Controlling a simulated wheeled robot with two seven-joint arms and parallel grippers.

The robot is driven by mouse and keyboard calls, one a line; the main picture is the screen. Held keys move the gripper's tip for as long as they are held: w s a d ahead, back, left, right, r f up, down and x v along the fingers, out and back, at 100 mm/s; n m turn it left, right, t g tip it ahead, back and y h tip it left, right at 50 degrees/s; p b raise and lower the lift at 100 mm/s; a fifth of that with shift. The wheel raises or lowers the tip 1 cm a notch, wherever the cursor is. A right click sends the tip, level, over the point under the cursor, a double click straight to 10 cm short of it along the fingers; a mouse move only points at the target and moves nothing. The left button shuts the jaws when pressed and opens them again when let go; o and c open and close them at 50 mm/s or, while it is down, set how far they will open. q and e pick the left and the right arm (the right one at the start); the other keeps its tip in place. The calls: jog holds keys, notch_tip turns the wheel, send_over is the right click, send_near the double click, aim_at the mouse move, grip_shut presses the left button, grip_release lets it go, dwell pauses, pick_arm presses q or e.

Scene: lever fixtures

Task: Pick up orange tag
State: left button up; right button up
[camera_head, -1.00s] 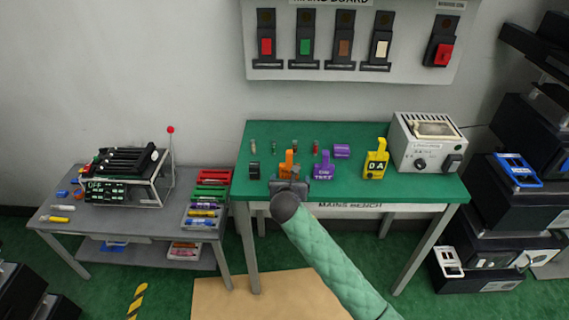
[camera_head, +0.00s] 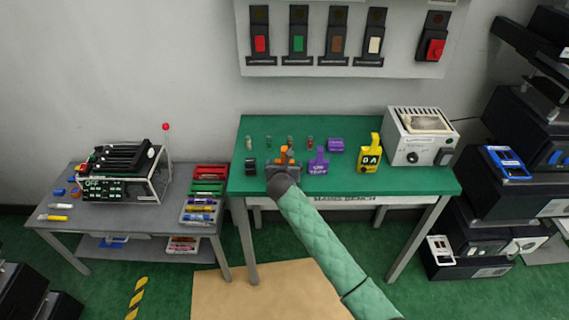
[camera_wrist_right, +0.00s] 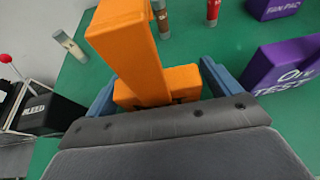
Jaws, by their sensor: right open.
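The orange tag (camera_head: 285,153) stands upright on the green bench, partly hidden behind my right gripper (camera_head: 284,168) in the head view. In the right wrist view the orange tag (camera_wrist_right: 133,55) rises close in front of the camera, its wide base between the two blue-grey fingers of my right gripper (camera_wrist_right: 160,88). The fingers are open, one on each side of the base. Whether either finger touches it I cannot tell. My left gripper is not in view.
A purple tag (camera_head: 318,162) stands just right of the orange one, with a yellow tag (camera_head: 370,155) and a grey box (camera_head: 418,137) farther right. Small cylinders stand behind. The bench's front right is clear.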

jog(key=shift+w+f, duration=0.1)
jog(key=shift+f, duration=0.05)
jog(key=c, duration=1.1)
jog(key=shift+o, duration=0.2)
